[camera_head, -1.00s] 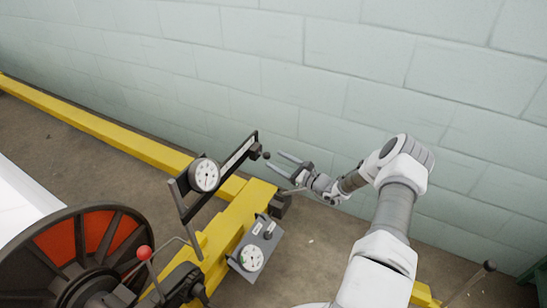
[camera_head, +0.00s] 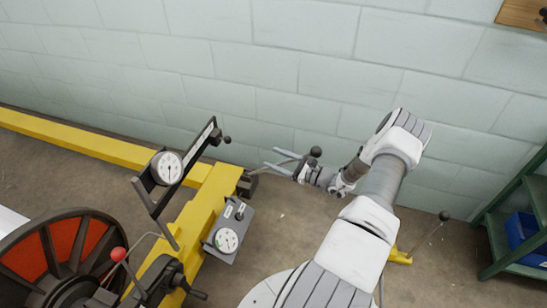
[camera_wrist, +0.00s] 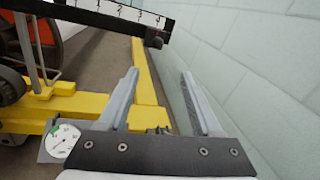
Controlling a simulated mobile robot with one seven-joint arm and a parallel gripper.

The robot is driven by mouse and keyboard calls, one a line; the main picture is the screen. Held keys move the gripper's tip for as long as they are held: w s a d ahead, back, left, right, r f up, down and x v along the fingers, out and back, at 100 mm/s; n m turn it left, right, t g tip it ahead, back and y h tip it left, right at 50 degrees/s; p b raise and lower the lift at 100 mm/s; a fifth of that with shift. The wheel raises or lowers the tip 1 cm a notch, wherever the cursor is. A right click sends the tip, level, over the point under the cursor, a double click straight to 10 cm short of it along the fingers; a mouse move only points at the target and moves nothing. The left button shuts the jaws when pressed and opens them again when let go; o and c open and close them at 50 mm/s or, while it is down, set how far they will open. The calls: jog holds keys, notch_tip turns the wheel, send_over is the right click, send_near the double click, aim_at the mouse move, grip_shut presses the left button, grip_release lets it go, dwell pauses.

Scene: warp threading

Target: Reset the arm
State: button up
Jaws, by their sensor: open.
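My gripper (camera_head: 272,158) is open and empty in the head view, with its two grey fingers pointing left. It is beside the yellow machine frame (camera_head: 205,210), to the right of the ruler arm (camera_head: 200,148). In the wrist view my gripper (camera_wrist: 159,73) shows both fingers spread apart with nothing between them. The ruler arm (camera_wrist: 110,12) crosses the top left there, beyond the fingertips.
A pale block wall (camera_head: 300,60) runs behind my arm. A round dial gauge (camera_head: 167,168) and a grey panel with a second dial (camera_head: 227,240) are on the machine. A red-knobbed lever (camera_head: 119,254) stands by the orange reel (camera_head: 75,250). A green shelf (camera_head: 530,205) stands right.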

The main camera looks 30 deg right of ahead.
dwell(0.3)
jog(key=w+a+r+n+g+y, duration=0.1)
jog(key=a+r+n+g+y, duration=0.3)
jog(key=a+r+n+g, duration=0.65)
jog(key=s+a+r+n+g+h+p, duration=0.1)
jog(key=s+a+r+n+g+h, duration=0.15)
jog(key=a+r+n, duration=0.4)
jog(key=s+a+r+n+g+h+p, duration=0.15)
jog(key=s+a+r+n, duration=0.25)
jog(key=a+r, duration=0.5)
jog(key=s+a+r+n+t+h, duration=0.2)
jog(key=s+r+n+h, duration=0.35)
jog(key=s+r, duration=0.55)
jog(key=s+d+n+t+h+b, duration=0.2)
jog(key=s+b, duration=0.1)
jog(key=s, duration=0.5)
notch_tip(320, 180, up, 18)
jog(key=p, duration=1.9)
jog(key=shift+s+d, duration=0.15)
jog(key=shift+d, duration=0.05)
